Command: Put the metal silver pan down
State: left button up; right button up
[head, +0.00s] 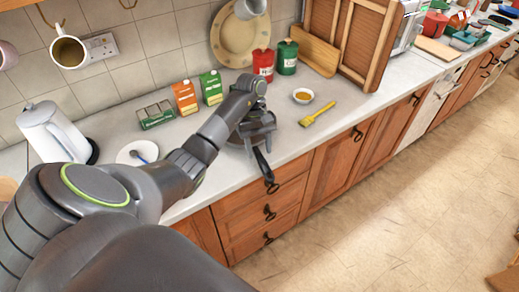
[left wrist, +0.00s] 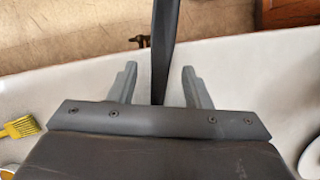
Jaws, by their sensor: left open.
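The silver pan (head: 236,141) sits on the counter close to its front edge, mostly hidden under my left gripper. Its dark handle (head: 262,164) sticks out over the counter edge above the drawers. My left gripper (head: 258,130) is over the pan, pointing down. In the left wrist view, the two fingers of my left gripper (left wrist: 160,75) are spread, with the dark pan handle (left wrist: 162,35) running between them and a gap on each side. The pan's body is hidden in that view. My right gripper is not in view.
A yellow brush (head: 317,114) and a small bowl (head: 303,96) lie right of the pan.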

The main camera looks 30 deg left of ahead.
aim_at(256, 148)
pick_arm(q)
jog(key=p+v, duration=0.6)
jog(key=v, duration=0.3)
jog(key=shift+r, duration=0.15)
